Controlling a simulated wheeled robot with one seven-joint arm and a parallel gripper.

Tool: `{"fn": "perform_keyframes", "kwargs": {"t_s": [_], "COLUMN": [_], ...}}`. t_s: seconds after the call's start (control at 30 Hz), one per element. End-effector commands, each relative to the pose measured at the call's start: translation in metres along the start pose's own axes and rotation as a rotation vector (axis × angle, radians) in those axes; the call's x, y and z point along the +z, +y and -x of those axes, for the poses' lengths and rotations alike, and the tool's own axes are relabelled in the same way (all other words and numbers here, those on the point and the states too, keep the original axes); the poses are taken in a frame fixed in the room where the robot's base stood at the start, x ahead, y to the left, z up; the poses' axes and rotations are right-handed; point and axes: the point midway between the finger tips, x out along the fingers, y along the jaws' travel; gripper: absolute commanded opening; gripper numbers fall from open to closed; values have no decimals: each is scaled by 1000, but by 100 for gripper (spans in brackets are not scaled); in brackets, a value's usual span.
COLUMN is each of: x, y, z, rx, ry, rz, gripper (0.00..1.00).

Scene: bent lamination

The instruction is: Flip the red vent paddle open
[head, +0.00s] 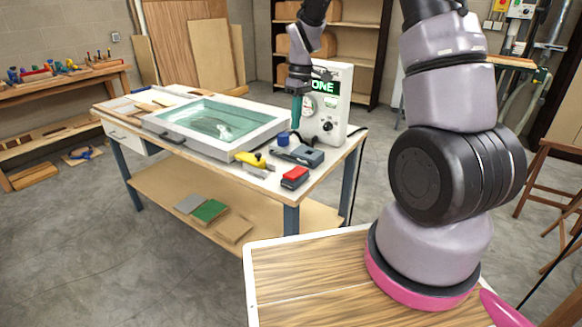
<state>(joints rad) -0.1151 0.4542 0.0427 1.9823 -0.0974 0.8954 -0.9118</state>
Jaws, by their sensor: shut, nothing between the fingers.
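A white control box (338,110) stands at the right end of the white-topped workbench (322,160). Its green display (322,87) shows "ONE", with my arm close to its left edge. A round gauge (309,105) and a dark knob (327,126) are on its face. My gripper (296,124) points down with teal fingers, shut and empty, in front of the box's left side. A red block with a dark base (295,177) lies near the bench's front right corner; I cannot tell if it is the vent paddle. No other red paddle shows clearly.
A framed glass-topped press (215,128) fills the middle of the bench. A yellow tool (252,159), a grey tool (300,155) and a blue jar (283,139) lie between it and the box. A wooden-topped surface (310,270) is in the foreground.

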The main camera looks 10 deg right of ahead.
Motion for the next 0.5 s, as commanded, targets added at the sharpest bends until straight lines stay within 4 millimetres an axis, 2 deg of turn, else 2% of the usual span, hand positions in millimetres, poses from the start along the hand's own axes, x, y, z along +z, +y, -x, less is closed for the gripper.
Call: {"fn": "perform_keyframes", "kwargs": {"t_s": [0.13,0.5], "x": [-4,-4], "y": [2,2], "z": [-14,-16], "rx": [-11,-12], "ry": [-17,-19], "rz": [32,36], "gripper": [0,0]}}
